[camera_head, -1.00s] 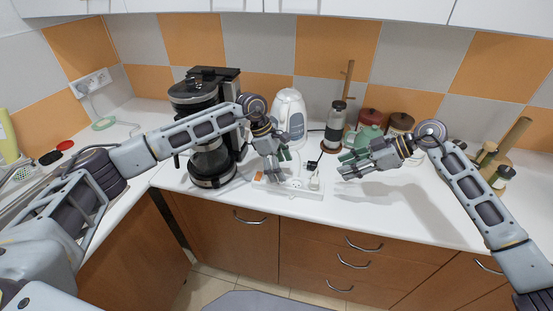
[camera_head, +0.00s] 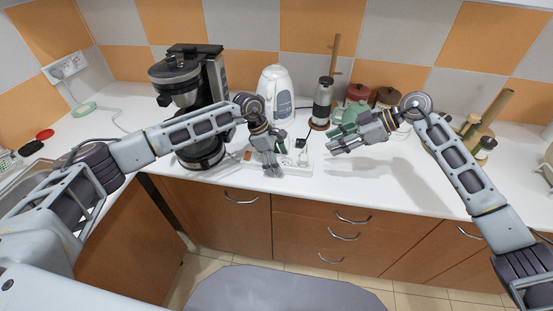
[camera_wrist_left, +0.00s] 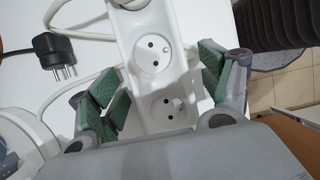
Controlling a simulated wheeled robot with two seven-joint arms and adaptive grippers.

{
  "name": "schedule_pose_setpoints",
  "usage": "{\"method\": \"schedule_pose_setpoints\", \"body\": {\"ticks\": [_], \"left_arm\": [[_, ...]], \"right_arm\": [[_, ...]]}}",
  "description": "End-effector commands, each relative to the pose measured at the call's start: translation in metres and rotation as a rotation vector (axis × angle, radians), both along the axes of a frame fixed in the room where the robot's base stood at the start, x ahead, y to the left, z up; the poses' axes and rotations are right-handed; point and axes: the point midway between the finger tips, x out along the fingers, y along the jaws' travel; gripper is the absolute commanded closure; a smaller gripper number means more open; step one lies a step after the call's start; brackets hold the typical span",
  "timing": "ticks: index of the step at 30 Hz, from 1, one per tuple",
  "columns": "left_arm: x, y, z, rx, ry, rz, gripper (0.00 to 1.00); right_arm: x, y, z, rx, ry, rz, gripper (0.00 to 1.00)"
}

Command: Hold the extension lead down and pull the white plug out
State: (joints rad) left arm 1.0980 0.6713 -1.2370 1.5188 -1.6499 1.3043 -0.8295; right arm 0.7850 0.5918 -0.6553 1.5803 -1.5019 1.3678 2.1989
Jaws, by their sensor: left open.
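The white extension lead (camera_head: 290,169) lies on the counter near its front edge. The left wrist view shows its round sockets (camera_wrist_left: 152,52) close up. My left gripper (camera_head: 270,170) is over the lead; in the left wrist view it is open (camera_wrist_left: 160,95), one green-padded finger on each side of the strip. Whether the pads touch it I cannot tell. The white plug (camera_head: 304,154) stands in the lead's right end; in the left wrist view only its part at the top edge (camera_wrist_left: 130,4) shows, with a white cable. My right gripper (camera_head: 338,142) is open and empty, right of the plug.
A black plug (camera_wrist_left: 56,56) lies loose behind the lead. A coffee machine (camera_head: 195,105) stands to the left, a white kettle (camera_head: 275,95) and a grinder (camera_head: 321,104) behind. Several jars (camera_head: 362,92) are at the back.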

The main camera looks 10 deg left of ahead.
Motion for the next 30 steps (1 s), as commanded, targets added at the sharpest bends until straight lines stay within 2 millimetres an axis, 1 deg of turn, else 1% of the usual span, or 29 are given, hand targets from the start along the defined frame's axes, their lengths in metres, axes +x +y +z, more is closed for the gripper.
{"method": "schedule_pose_setpoints", "body": {"ticks": [2,15,16,30], "left_arm": [[0.0000,-0.0001,0.0001,0.000,0.000,0.000,0.23],[0.0001,0.0000,0.0004,0.000,0.000,0.000,0.79],[0.0001,0.0000,0.0005,0.000,-0.001,0.000,0.81],[0.0003,0.0001,0.0007,0.000,-0.001,0.000,0.81]], "right_arm": [[0.0000,0.0000,0.0000,0.000,0.000,0.000,0.64],[0.0000,0.0000,0.0000,0.000,0.000,0.000,0.64],[0.0000,0.0000,0.0000,0.000,0.000,0.000,0.64],[0.0000,0.0000,0.0000,0.000,0.000,0.000,0.64]]}}
